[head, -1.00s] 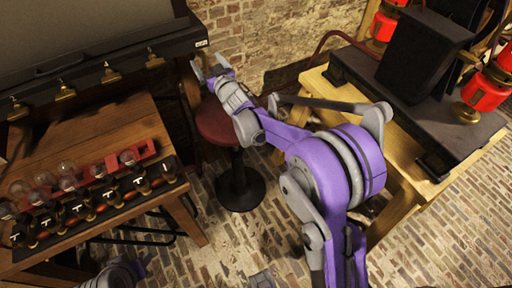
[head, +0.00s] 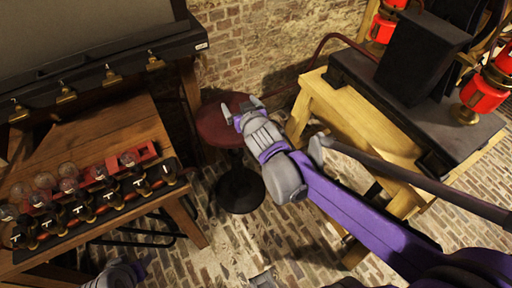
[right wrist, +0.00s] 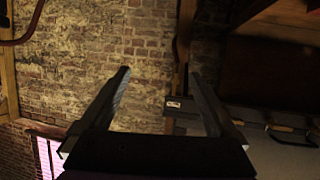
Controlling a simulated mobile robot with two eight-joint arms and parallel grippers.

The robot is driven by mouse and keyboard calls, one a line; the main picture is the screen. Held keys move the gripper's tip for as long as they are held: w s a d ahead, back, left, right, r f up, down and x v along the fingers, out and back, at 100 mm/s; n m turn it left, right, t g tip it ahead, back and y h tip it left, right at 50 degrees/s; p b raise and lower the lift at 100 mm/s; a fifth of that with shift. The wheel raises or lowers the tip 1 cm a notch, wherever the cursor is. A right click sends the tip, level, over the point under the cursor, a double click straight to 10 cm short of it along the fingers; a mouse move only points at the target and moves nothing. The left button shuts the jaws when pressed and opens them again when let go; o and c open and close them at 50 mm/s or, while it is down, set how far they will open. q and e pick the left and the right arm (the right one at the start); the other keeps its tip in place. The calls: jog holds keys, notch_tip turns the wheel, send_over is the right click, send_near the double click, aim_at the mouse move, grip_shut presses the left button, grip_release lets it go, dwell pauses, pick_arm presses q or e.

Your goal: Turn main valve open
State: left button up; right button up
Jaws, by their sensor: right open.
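No single part is clearly marked as the main valve. Several small brass valve-like fittings (head: 110,74) line the lower edge of the dark panel (head: 95,85) at upper left. A row of fittings with T-shaped marks (head: 109,195) sits on the front of the wooden table. My right gripper (head: 241,106) is open and empty, in front of the red stool seat, well right of the panel and apart from it. In the right wrist view its two fingers (right wrist: 160,75) are spread against the brick wall. Part of my left gripper (head: 135,268) shows at the bottom left; its jaws are unclear.
A wooden table (head: 110,135) with glass bulbs (head: 68,170) and a red rack (head: 130,158) stands at left. A red stool (head: 215,127) stands between it and a light wood bench (head: 350,110) with black apparatus and red lamps (head: 483,95). Brick floor (head: 300,250) is open in front.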

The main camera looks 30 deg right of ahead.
jog(key=s+a+f+g, duration=0.1)
jog(key=s+f+g, duration=0.1)
jog(key=s, duration=0.4)
jog(key=s+f+g+p, duration=0.1)
jog(key=s+f+g, duration=0.1)
jog(key=s, duration=0.5)
jog(key=shift+a+f+g+y, duration=0.3)
jog(key=shift+a+f, duration=0.1)
jog(key=shift+f, duration=0.05)
